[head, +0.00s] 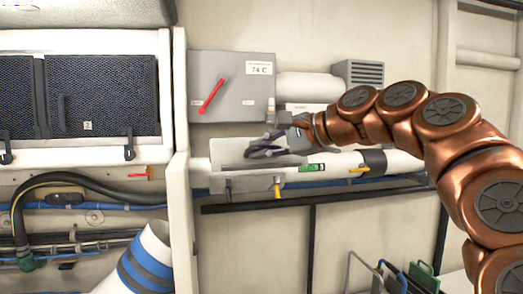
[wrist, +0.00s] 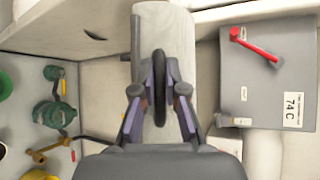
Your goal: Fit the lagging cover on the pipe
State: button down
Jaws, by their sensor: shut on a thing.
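The lagging cover (head: 226,158) is a pale, half-round shell at the left end of the white pipe run (head: 338,163), below the grey switch box. My gripper (head: 263,150) is at its upper front, partly hidden by my own wrist. In the wrist view the cover (wrist: 181,45) lies beyond my gripper (wrist: 160,98), whose two fingers are shut on the cover's dark loop handle (wrist: 160,65). The cover appears lined up along the pipe. I cannot tell whether it is fully seated, as its underside is hidden.
A grey box with a red lever (head: 212,97) sits just above. A white post (head: 181,150) stands close on the left. Green valve fittings (wrist: 54,113) show in the wrist view.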

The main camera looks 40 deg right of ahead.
jog(key=shift+s+t+b, duration=0.1)
jog(key=shift+t+b, duration=0.2)
jog(key=shift+b, duration=0.05)
jog(key=shift+w+d+r, duration=0.1)
jog(key=shift+w, duration=0.15)
jog(key=shift+w+d+p, duration=0.45)
jog(key=shift+w, duration=0.6)
jog(key=shift+w+d+p, duration=0.45)
jog(key=shift+w+p, duration=0.05)
jog(key=shift+w, duration=0.55)
jog(key=shift+w+d+p, duration=0.45)
jog(key=shift+w, duration=0.6)
jog(key=w+d+p, duration=0.1)
jog(key=w, duration=0.1)
jog(key=w+d+p, duration=0.1)
jog(key=w+p, duration=0.1)
jog(key=w, duration=0.1)
jog(key=w+d+p, duration=0.1)
jog(key=w, duration=0.1)
jog(key=shift+w+d, duration=0.2)
jog(key=shift+w, duration=0.2)
jog(key=shift+w+p, duration=0.1)
jog(key=shift+p, duration=0.5)
jog(key=shift+f+b, duration=0.45)
jog(key=shift+f, duration=0.5)
dwell(1.6)
